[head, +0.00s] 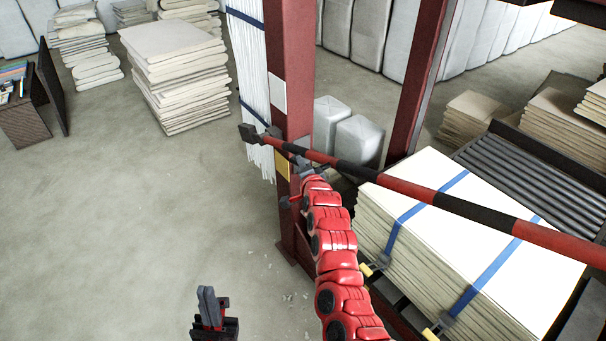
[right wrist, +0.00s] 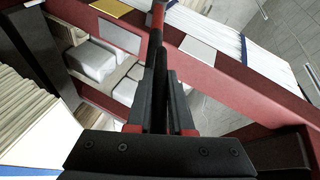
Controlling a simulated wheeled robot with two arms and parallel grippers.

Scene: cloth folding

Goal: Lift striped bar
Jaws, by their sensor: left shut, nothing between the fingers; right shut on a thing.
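The striped bar (head: 470,209), in red and black bands, runs across the head view from the red post at upper middle down to the right edge. Its left part passes in front of the post, and a dark block sits at its left end. My right gripper (head: 301,166) is shut on the bar near the post. In the right wrist view the bar (right wrist: 157,17) runs up from between the fingers of my right gripper (right wrist: 160,90), which hide part of it. My left gripper (head: 209,304) is shut and empty over the floor at bottom left, well apart from the bar.
A red post (head: 291,60) stands beside my right gripper. A strapped stack of pale sheets (head: 470,235) lies below the bar, with rollers (head: 540,180) behind it. More stacks (head: 180,75) stand at the back left. The floor (head: 120,220) at left is clear.

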